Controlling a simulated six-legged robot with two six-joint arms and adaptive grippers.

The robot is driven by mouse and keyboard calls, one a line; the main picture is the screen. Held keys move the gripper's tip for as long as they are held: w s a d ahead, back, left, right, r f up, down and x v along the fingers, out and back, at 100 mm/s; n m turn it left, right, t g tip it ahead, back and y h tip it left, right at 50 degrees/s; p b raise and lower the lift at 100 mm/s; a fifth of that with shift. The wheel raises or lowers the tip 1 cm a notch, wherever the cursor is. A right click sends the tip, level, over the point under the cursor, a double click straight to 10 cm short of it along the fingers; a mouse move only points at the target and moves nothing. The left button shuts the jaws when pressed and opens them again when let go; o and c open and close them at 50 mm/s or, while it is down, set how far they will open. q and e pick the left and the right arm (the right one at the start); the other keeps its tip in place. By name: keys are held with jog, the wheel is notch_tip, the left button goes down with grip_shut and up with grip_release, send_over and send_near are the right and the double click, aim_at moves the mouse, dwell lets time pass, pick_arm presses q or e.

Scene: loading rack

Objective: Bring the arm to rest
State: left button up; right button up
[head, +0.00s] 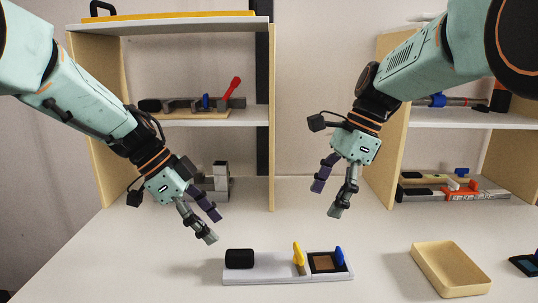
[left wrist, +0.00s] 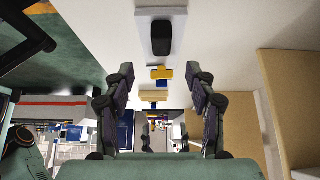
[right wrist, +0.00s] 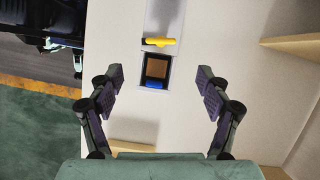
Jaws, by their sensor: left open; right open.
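My left gripper (head: 207,222) is open and empty, held above the table at the left, up and to the left of a white board. Its spread fingers (left wrist: 160,92) show in the left wrist view with nothing between them. My right gripper (head: 328,199) is open and empty, above the table to the right of the middle. Its fingers (right wrist: 162,90) are wide apart in the right wrist view. The white board (head: 272,268) carries a black block (head: 239,258), a yellow lever (head: 298,255) and a brown square with a blue lever (head: 340,256). Neither gripper touches it.
A beige tray (head: 424,262) stands on the table at the right, with a dark blue item (head: 525,264) beyond it. Wooden shelves (head: 95,130) with tools stand behind at left and right (head: 396,160). A grey-white part (head: 220,180) stands on the left lower level.

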aim_at(240, 252)
pick_arm(q)
jog(key=x, duration=1)
jog(key=shift+w+d+f, duration=0.1)
jog(key=shift+f, duration=0.05)
pick_arm(e)
jog(key=x, duration=1.2)
jog(key=shift+d, duration=0.1)
pick_arm(q)
jog(key=shift+w, duration=0.1)
pick_arm(e)
jog(key=shift+w+f+n, duration=0.15)
jog(key=shift+n, duration=0.25)
jog(key=n, duration=0.2)
jog(key=n+g, duration=0.1)
jog(key=shift+w+n+g+h, duration=0.1)
jog(key=shift+n+g+h, duration=0.2)
jog(key=shift+n+h, duration=0.1)
jog(key=v, duration=1.1)
pick_arm(q)
jog(key=shift+r, duration=0.35)
